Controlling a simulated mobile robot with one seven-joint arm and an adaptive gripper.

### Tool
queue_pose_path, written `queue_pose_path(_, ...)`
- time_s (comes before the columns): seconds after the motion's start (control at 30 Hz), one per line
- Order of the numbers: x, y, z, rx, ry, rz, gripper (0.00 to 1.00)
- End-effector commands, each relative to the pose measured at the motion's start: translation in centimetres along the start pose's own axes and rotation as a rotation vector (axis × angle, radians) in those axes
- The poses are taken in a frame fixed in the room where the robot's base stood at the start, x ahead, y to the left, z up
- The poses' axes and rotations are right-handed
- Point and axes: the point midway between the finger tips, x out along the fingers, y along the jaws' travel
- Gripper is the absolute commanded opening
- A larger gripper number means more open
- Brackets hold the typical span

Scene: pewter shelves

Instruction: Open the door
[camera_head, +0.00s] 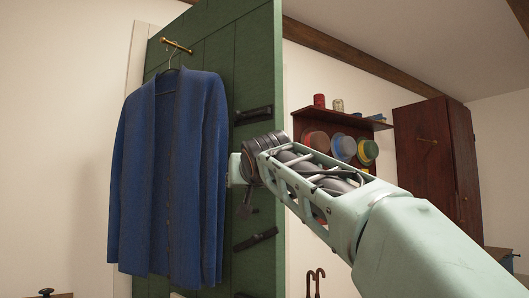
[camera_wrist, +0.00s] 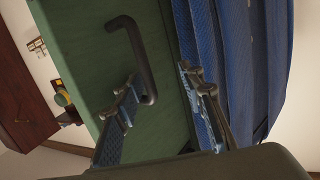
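The green door (camera_head: 258,60) stands ajar, its free edge showing with the room visible to its right. A blue cardigan (camera_head: 168,180) hangs on it from a brass hook; it also fills the right of the wrist view (camera_wrist: 265,60). In the wrist view a dark bar handle (camera_wrist: 138,50) stands out from the green door (camera_wrist: 85,60). My gripper (camera_wrist: 157,76) is open, one finger on each side of the handle's lower part, the left one closer to it. Whether either finger touches it I cannot tell. In the head view my gripper (camera_head: 240,170) is at the door face, its fingers mostly hidden.
Black metal fittings (camera_head: 254,115) are on the door above and below my gripper. Beyond the door are a wall shelf with hats (camera_head: 343,146) and a dark wooden cabinet (camera_head: 425,150). A cane handle (camera_head: 315,275) shows below the shelf.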

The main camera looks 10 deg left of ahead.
Motion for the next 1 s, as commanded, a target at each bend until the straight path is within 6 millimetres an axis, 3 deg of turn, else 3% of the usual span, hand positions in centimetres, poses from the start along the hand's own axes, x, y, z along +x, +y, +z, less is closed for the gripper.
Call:
queue_pose_path(0.03, -2.3, -1.5, -6.0, -0.003, 0.126, -0.039, 0.25)
queue_pose_path(0.5, -2.7, -1.3, -8.9, -0.007, 0.125, -0.036, 0.25)
queue_pose_path(0.83, -2.7, -1.2, -9.0, -0.007, 0.123, -0.033, 0.25)
queue_pose_path(0.87, -1.1, -0.1, -1.2, -0.013, -0.120, 0.017, 0.25)
queue_pose_path(1.0, -1.4, -0.3, -1.1, -0.011, -0.119, 0.017, 0.25)
